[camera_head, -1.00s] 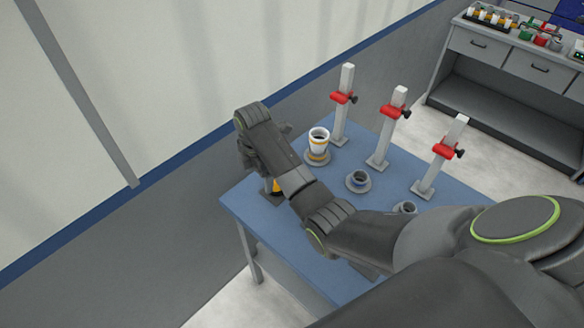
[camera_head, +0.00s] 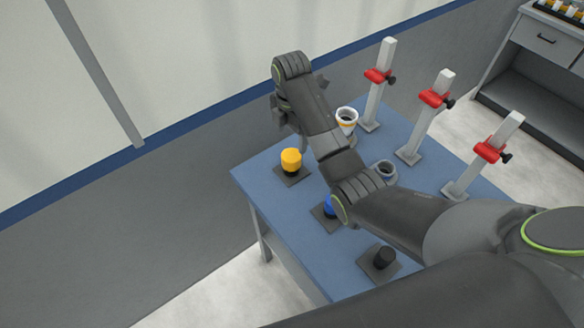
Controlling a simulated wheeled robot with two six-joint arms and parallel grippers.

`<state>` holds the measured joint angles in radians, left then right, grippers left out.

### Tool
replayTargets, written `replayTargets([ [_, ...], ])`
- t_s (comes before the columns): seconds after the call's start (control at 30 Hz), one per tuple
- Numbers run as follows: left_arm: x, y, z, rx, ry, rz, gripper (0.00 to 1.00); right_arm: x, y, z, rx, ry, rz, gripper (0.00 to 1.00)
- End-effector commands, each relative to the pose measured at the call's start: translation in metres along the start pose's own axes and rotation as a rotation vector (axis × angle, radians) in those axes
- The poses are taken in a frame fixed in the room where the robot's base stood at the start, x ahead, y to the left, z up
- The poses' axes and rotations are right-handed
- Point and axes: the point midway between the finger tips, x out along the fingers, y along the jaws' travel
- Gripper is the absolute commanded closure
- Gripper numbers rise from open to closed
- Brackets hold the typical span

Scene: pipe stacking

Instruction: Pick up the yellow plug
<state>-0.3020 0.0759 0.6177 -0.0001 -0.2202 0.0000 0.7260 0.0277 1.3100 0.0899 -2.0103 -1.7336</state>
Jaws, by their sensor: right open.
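The yellow plug (camera_head: 291,161) stands upright on a dark square base near the far left edge of the blue table (camera_head: 263,178). My right gripper (camera_head: 287,126) is above and behind it in the picture, apart from it and empty. Its jaws are open, though the forearm and wrist partly hide the fingers. My left gripper is not in view.
A blue plug (camera_head: 328,206) is partly hidden by my right arm. A black plug (camera_head: 384,257) stands nearer. A white pipe piece with a yellow band (camera_head: 347,117), a grey socket (camera_head: 386,168) and three posts with red clamps (camera_head: 435,98) stand to the right.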

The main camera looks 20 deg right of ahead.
Motion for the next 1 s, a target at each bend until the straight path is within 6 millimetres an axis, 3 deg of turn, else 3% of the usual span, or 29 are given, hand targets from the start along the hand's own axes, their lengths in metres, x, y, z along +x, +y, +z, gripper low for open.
replayTargets([
  [0.03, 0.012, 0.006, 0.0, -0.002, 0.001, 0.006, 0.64, 0.012, 0.0, 0.0, 0.0, 0.0, 0.0, 0.24],
  [0.5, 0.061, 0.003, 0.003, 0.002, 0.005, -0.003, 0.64, 0.061, 0.001, 0.0, 0.0, 0.0, 0.001, 0.24],
  [0.67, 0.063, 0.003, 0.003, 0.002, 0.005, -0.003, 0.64, 0.066, 0.001, 0.001, 0.0, 0.0, 0.0, 0.24],
  [1.0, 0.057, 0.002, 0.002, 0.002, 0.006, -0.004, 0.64, 0.108, 0.004, 0.005, 0.001, 0.002, -0.002, 0.24],
])
